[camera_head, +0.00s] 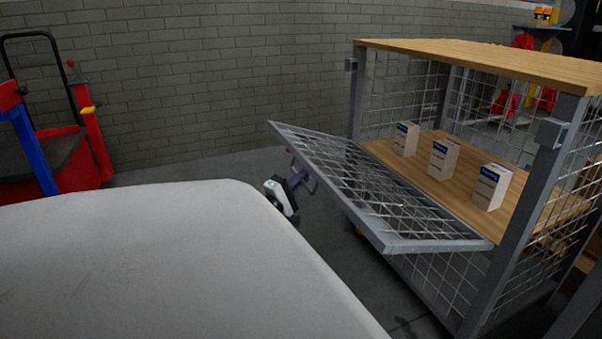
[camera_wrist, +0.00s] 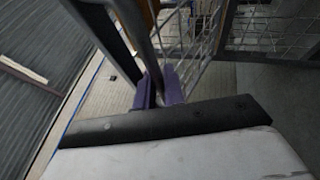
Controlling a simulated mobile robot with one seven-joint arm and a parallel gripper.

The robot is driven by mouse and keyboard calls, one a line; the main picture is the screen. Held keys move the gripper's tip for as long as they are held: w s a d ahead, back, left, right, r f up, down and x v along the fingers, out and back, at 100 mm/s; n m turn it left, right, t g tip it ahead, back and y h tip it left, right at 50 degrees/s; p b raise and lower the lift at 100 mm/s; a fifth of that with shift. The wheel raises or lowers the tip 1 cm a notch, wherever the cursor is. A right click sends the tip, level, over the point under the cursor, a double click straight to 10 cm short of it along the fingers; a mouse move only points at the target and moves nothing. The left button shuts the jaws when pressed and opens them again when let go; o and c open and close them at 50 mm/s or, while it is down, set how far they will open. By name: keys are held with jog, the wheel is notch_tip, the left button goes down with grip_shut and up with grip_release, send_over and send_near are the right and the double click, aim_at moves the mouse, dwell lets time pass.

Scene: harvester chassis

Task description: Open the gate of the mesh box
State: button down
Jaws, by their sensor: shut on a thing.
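The mesh box (camera_head: 368,90) stands at the right, with grey posts, wire mesh sides and a wooden top. Its gate (camera_head: 380,195), a grey frame with wire mesh, leans outward and down from the front opening, tilted and short of hanging straight down. My gripper (camera_head: 306,184) is at the gate's outer edge, partly hidden behind my white body. In the wrist view, the purple fingers of my gripper (camera_wrist: 160,88) are shut on a grey bar of the gate (camera_wrist: 142,42). The exact contact is partly hidden.
Three small white-and-blue boxes, left (camera_head: 405,139), middle (camera_head: 442,159) and right (camera_head: 490,187), stand on the wooden shelf (camera_head: 425,182). A red cart (camera_head: 70,165) stands at the far left before a grey brick wall (camera_head: 200,90). Floor shows between wall and gate.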

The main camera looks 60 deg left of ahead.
jog(key=shift+f, duration=0.35)
jog(key=shift+d, duration=0.1)
jog(key=c, duration=1.5)
grip_release()
jog(key=shift+s+r, duration=0.1)
